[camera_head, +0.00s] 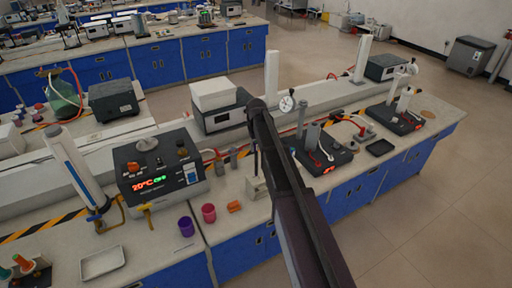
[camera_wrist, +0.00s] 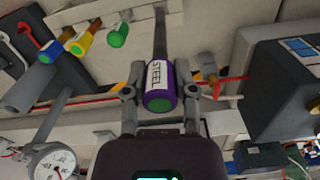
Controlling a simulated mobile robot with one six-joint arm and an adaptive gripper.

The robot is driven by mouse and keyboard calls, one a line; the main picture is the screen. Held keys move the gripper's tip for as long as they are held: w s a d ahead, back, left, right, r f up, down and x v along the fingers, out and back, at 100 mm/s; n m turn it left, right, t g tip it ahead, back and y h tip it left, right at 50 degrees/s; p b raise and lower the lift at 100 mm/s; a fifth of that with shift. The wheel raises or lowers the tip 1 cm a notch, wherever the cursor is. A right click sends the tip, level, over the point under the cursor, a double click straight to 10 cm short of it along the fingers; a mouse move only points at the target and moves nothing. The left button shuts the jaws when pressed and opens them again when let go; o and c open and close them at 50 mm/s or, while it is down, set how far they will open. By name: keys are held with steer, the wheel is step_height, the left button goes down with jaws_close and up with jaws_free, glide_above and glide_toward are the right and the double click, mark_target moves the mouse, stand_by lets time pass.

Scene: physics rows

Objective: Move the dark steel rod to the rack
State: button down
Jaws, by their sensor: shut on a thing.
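The dark steel rod (camera_wrist: 160,35) is in my gripper (camera_wrist: 160,90), with a purple sleeve, a white STEEL label and a green end cap between the two fingers. In the head view the rod (camera_head: 256,160) hangs roughly upright as a thin dark line below my gripper (camera_head: 256,108). A small cream block (camera_head: 257,189), possibly the rack, stands on the bench below it. I cannot tell whether the rod's lower end touches it. In the head view my arm hides part of the bench and the fingers are unclear.
A heating unit (camera_head: 160,172) reading 20°C stands left of the rod. A purple cup (camera_head: 186,227), a pink cup (camera_head: 209,213) and an orange piece (camera_head: 234,206) are near the front edge. Dark-based apparatus (camera_head: 325,155) stands to the right. Blue, yellow and green-ended pieces (camera_wrist: 83,42) show in the wrist view.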

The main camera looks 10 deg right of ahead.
mark_target(256, 173)
steer(key=shift+f+b, duration=1.25)
steer(key=shift+f, duration=0.25)
steer(key=shift+f+b, duration=1.35)
steer(key=shift+b, duration=0.15)
steer(key=shift+f, duration=0.1)
steer(key=shift+f+b, duration=1.4)
steer(key=shift+b, duration=0.1)
steer(key=shift+f, duration=0.1)
steer(key=shift+f+b, duration=1.3)
steer(key=shift+b, duration=0.1)
steer(key=shift+c, duration=1.7)
jaws_free()
